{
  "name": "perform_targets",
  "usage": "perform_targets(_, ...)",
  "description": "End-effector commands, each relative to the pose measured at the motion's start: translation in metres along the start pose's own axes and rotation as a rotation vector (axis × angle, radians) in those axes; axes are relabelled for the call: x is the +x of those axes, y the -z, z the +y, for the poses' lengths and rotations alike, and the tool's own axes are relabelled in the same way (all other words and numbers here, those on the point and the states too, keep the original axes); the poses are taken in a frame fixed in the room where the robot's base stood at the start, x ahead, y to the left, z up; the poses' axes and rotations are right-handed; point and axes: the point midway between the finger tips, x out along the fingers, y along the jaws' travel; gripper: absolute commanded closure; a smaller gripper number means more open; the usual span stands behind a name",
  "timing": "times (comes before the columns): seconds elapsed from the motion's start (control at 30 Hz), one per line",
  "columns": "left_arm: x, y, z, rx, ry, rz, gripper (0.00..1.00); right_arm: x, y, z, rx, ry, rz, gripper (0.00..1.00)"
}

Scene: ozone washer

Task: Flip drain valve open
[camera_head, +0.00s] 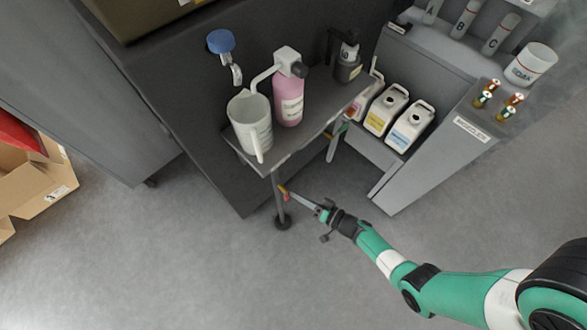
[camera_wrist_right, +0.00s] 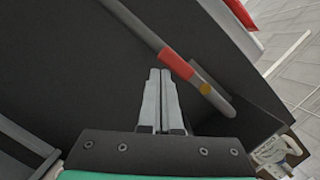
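A thin grey drain pipe (camera_head: 279,205) runs down below the front corner of the small shelf to a round dark foot on the floor. A red and yellow part, which looks like the drain valve (camera_head: 284,190), sits on it. Contact with the pipe cannot be told. My left gripper is not in view.
The shelf (camera_head: 290,158) above holds a measuring jug (camera_head: 250,122), a pink bottle (camera_head: 289,98) and a dark bottle (camera_head: 348,65). A grey rack (camera_head: 410,180) with white jugs stands right of it. Open floor (camera_head: 200,260) lies in front.

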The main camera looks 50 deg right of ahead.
Motion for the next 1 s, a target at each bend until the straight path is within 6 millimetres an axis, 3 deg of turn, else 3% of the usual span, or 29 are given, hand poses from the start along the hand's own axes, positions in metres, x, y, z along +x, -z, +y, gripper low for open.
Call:
perform_targets(0.73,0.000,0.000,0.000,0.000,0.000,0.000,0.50,-0.003,0.002,0.004,0.002,-0.007,0.009,1.00)
perform_targets(1.0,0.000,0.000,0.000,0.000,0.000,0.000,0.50,-0.004,0.022,0.018,-0.001,-0.001,0.001,1.00)
